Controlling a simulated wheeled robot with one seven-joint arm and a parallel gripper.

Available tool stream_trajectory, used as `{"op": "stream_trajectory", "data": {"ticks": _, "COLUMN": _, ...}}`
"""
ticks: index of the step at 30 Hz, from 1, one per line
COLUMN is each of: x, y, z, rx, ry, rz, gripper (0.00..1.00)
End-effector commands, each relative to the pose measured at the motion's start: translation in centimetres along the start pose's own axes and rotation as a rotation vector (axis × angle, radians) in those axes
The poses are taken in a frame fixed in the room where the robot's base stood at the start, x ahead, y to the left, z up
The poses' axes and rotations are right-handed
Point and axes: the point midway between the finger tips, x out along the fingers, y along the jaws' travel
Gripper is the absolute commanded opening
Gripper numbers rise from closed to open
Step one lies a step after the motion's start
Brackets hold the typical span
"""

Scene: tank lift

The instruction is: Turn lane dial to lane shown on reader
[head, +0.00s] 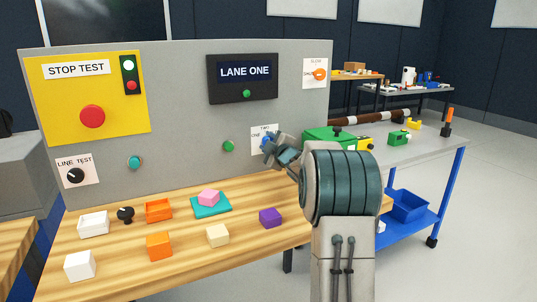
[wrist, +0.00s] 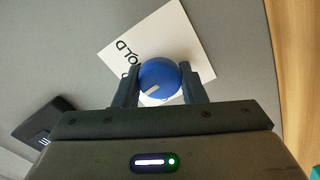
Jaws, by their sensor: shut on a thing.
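The reader (head: 243,77) on the grey panel shows "LANE ONE" in white letters, with a green button below the words. The lane dial is a blue round knob (wrist: 160,79) with a pale pointer mark, on a white label card (wrist: 185,40). In the head view the dial (head: 266,140) is mostly hidden behind my gripper (head: 272,148). In the wrist view my gripper (wrist: 160,86) has one finger on each side of the knob, shut on it. The card's lettering is partly covered, so the lane positions cannot be read in full.
The panel also carries a yellow stop test plate (head: 60,115), a line test knob (head: 75,175), a green button (head: 228,146) and an orange knob (head: 319,74). Several blocks and trays lie on the wooden bench (head: 190,265) below. A blue-framed cart (head: 440,207) stands right.

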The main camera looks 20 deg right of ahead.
Motion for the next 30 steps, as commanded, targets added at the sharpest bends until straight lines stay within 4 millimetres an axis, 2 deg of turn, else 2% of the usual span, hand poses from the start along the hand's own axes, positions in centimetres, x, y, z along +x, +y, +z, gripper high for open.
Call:
{"op": "stream_trajectory", "data": {"ticks": 1, "x": 0.04, "y": -0.62, "z": 0.14, "rx": -0.047, "ry": 0.003, "rz": 0.000, "gripper": 0.14}}
{"op": "stream_trajectory", "data": {"ticks": 18, "x": 0.02, "y": -0.62, "z": 0.17, "rx": -0.581, "ry": 0.001, "rz": 0.000, "gripper": 0.14}}
{"op": "stream_trajectory", "data": {"ticks": 30, "x": 0.02, "y": -0.52, "z": 0.19, "rx": -0.851, "ry": 0.001, "rz": -0.001, "gripper": 0.14}}
